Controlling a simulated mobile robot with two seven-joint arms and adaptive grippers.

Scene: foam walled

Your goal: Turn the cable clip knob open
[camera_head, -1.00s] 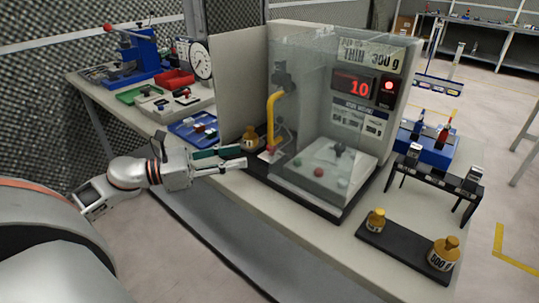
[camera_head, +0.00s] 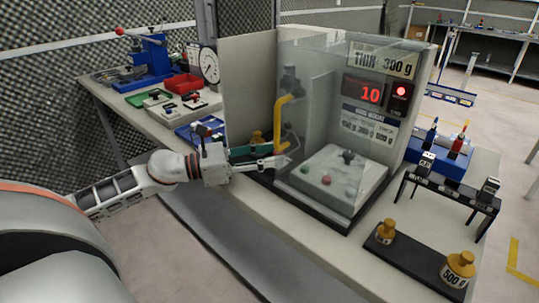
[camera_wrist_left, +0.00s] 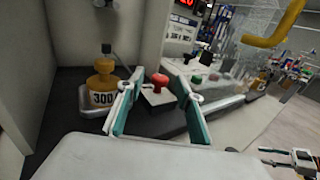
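A red knob (camera_wrist_left: 158,80) on a small light plate stands on the dark base of the weighing case, in the left wrist view. I take it to be the clip knob. My left gripper (camera_wrist_left: 160,88) is open, its teal-padded fingers on either side of the knob; contact is not clear. In the head view my left gripper (camera_head: 286,155) reaches in at the case's left side, below the yellow bent tube (camera_head: 281,122), and hides the knob. In the left wrist view the tube (camera_wrist_left: 275,32) is at upper right. A jointed mechanism (camera_wrist_left: 290,157) at bottom right may be my right gripper.
A brass 300 weight (camera_wrist_left: 103,82) stands close left of the fingers. The clear case (camera_head: 330,120) and its pale side wall (camera_head: 245,85) flank the gripper. More weights, including a 500 g one (camera_head: 457,270), stand at front right.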

